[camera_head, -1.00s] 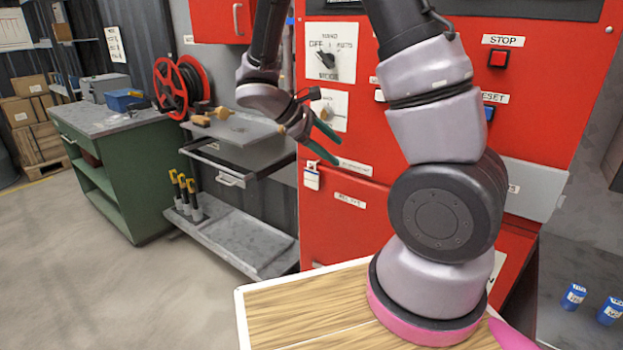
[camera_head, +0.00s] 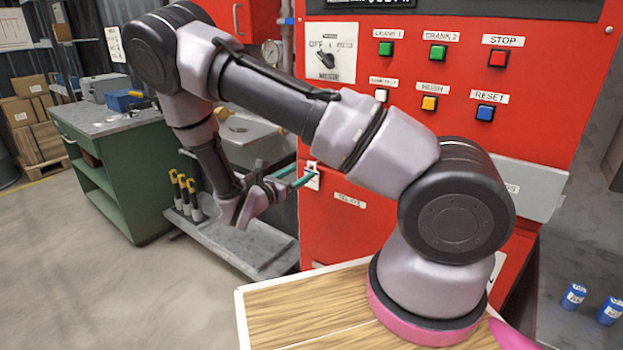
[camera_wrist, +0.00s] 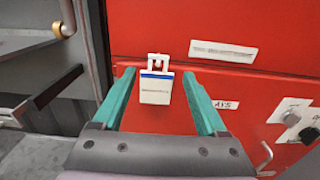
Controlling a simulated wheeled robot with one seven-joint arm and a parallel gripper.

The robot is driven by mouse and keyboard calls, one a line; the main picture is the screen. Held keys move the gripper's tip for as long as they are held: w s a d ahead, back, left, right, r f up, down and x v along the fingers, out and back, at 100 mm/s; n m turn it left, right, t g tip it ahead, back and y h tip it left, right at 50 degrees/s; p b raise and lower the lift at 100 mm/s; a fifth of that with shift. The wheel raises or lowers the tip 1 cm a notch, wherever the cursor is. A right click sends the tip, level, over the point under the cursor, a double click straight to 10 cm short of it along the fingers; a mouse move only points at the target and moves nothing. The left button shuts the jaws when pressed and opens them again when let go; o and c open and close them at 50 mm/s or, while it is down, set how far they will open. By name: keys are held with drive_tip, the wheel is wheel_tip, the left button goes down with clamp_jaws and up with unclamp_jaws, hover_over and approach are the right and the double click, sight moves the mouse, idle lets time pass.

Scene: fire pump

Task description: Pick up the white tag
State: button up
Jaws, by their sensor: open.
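The white tag (camera_wrist: 156,91) hangs by a small white hook or holder on the red cabinet, with a blue band near its top. In the wrist view it sits between the two green fingers of my gripper (camera_wrist: 160,80), which are spread apart with a gap on each side of it. In the head view the tag (camera_head: 312,172) is at the left edge of the red cabinet, partly covered by a fingertip. My gripper (camera_head: 300,176) is open and empty, pointing at it from the left. I cannot tell how far the fingertips reach past the tag.
The red cabinet (camera_head: 345,250) carries buttons and a rotary switch above the tag. A label strip (camera_wrist: 223,51) is at the tag's upper right. A grey cart (camera_head: 235,240) stands to the left below my gripper. A green workbench (camera_head: 115,185) is further left, with open floor in front.

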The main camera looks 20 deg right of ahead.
sight(311, 165)
drive_tip(key=x, duration=0.7)
drive_tip(key=shift+w+a, duration=0.15)
clamp_jaws()
